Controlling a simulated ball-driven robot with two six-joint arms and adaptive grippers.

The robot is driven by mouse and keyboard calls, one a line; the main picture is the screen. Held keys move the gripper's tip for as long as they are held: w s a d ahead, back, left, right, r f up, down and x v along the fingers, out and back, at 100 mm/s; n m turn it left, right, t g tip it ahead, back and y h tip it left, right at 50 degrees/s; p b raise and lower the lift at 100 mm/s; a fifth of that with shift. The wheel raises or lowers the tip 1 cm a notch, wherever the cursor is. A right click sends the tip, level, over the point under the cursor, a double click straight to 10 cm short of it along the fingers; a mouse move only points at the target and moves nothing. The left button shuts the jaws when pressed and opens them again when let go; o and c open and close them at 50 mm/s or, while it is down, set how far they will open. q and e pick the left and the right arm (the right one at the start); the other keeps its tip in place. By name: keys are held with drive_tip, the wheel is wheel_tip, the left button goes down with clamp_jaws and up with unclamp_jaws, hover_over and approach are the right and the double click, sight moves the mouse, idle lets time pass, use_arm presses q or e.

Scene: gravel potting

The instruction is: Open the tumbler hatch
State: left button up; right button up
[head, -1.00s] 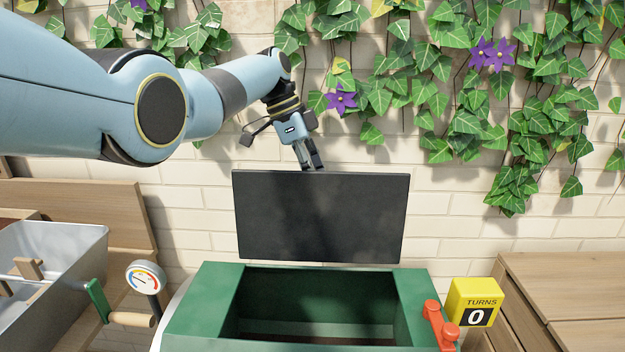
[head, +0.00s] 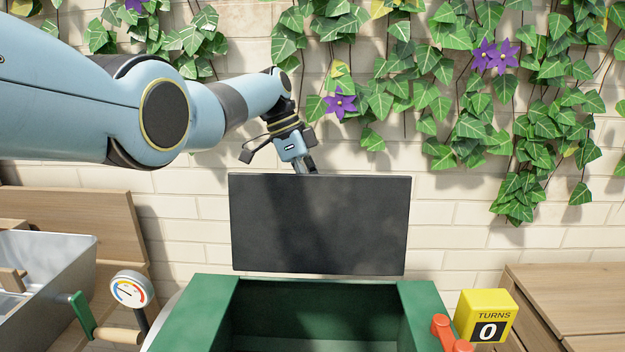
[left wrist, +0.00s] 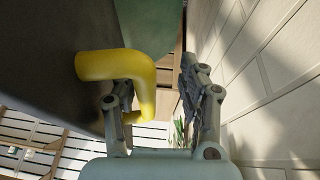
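The hatch is a dark flat panel (head: 320,225), standing raised at the back of the green tumbler (head: 205,315). The tumbler's opening is uncovered below it. My left gripper (head: 306,170) is at the panel's top edge, its fingertips partly hidden behind it. In the left wrist view the hatch's dark face (left wrist: 60,35) carries a yellow bent handle (left wrist: 115,65). The fingers of my left gripper (left wrist: 160,100) are spread apart, with part of the handle close to the left finger. I cannot tell whether they touch. My right gripper is not in view.
A yellow turns counter (head: 486,315) reading 0 and a red handle (head: 445,330) are at the tumbler's right. A round gauge (head: 131,290) and a grey metal tray (head: 60,265) are at left. A brick wall with ivy (head: 450,80) stands close behind.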

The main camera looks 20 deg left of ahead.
use_arm(q)
drive_tip(key=v, duration=1.2)
drive_tip(key=shift+w+r, duration=0.3)
drive_tip(key=shift+r, duration=0.1)
